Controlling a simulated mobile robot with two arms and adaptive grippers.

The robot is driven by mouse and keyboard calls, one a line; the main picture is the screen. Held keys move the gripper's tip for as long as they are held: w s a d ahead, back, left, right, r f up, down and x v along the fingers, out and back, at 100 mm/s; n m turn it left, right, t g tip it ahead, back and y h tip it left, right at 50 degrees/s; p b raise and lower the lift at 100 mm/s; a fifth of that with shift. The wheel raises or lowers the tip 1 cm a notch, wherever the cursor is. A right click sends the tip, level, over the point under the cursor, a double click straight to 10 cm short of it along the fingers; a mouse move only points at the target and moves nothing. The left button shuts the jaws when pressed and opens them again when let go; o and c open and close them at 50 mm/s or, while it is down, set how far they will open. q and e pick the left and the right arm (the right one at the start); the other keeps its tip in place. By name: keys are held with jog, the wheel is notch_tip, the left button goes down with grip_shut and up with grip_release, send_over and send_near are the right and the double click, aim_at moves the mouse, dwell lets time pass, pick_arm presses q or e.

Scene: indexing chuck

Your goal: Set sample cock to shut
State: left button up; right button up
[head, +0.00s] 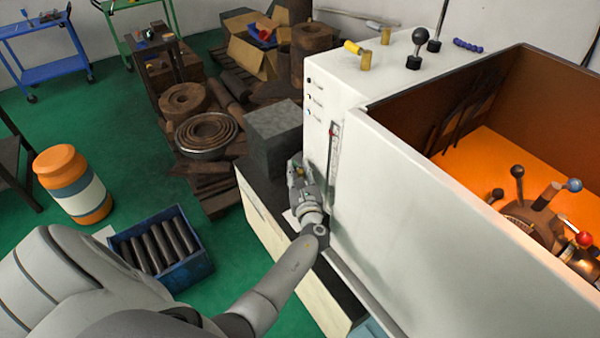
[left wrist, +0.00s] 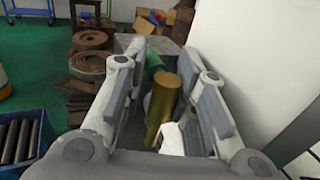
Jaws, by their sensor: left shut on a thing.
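My left gripper (head: 297,172) is beside the left side wall of the white machine, low down near the grey block. In the left wrist view its two fingers (left wrist: 166,80) stand on either side of a brass cylinder (left wrist: 163,108), with a green part (left wrist: 152,66) just behind it and a small white piece (left wrist: 172,138) at its near end. These look like the sample cock, and the gripper is shut on it. The fingers hide part of it, so its handle's angle cannot be told. In the head view the cock is hidden by the gripper. My right gripper is out of view.
The white machine (head: 385,185) stands close to the right of my left gripper. A grey block (head: 272,130) is just beyond it. A blue crate of dark bars (head: 195,262) and an orange drum (head: 72,180) stand on the green floor at the left.

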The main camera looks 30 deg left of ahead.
pick_arm(q)
jog(key=shift+s+a+f+g+y, duration=0.3)
jog(key=shift+s+f+g, duration=0.1)
jog(key=o, duration=0.9)
jog(key=shift+s+a+r, duration=0.1)
jog(key=shift+s+a, duration=0.05)
jog(key=shift+w+r, duration=0.15)
jog(key=shift+w, duration=0.05)
jog(key=shift+d, duration=0.25)
jog(key=v, duration=1.2)
jog(key=shift+s+a, duration=0.15)
jog(key=shift+c, duration=0.3)
